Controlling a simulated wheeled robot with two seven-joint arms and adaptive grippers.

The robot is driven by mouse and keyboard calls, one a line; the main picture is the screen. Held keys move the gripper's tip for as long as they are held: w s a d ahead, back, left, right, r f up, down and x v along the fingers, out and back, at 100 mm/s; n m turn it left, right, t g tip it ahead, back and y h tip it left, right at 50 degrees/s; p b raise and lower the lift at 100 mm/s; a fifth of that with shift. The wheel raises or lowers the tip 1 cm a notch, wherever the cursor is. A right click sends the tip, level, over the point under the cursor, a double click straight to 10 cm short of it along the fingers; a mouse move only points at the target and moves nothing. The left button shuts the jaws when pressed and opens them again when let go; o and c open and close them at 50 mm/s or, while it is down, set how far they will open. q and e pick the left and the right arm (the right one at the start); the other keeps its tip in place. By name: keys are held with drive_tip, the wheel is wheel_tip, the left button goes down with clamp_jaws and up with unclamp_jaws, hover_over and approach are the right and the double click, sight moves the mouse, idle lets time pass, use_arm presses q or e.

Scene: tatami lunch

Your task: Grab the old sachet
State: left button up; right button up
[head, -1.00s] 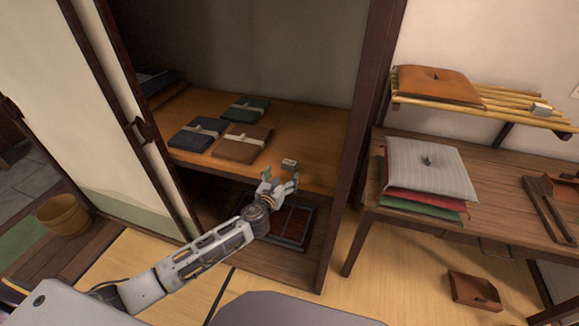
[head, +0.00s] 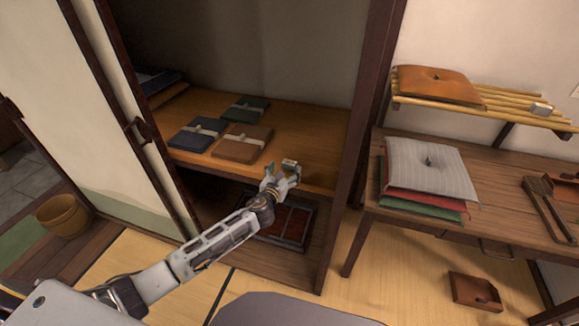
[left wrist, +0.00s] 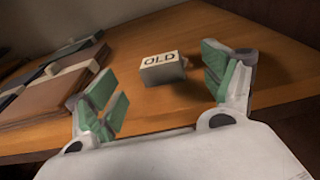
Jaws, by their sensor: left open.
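The old sachet (left wrist: 163,70) is a small pale block marked "OLD". It lies on the wooden cupboard shelf (head: 312,150) near its front edge. In the head view the sachet (head: 289,163) shows just beyond the fingertips. My left gripper (head: 281,178) is open and empty at the shelf's front edge. In the left wrist view its green-padded fingers (left wrist: 160,88) are spread, with the sachet ahead between them and a little beyond the tips. The sachet does not appear to be touched. My right gripper is not in view.
Tied folded bundles in brown (head: 242,144), navy (head: 197,135) and green (head: 246,109) lie on the shelf to the left. A dark post (head: 355,150) bounds the shelf on the right. A bench (head: 400,208) with stacked cushions (head: 428,168) stands further right.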

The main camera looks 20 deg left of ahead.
sight(288, 166)
use_arm(q)
drive_tip(key=shift+w+f, duration=0.2)
drive_tip(key=shift+w, duration=0.7)
drive_tip(key=shift+w+f, duration=0.1)
drive_tip(key=shift+w, duration=0.95)
drive_tip(key=shift+c, duration=0.2)
drive_tip(key=c, duration=0.7)
drive_tip(key=shift+c, duration=0.8)
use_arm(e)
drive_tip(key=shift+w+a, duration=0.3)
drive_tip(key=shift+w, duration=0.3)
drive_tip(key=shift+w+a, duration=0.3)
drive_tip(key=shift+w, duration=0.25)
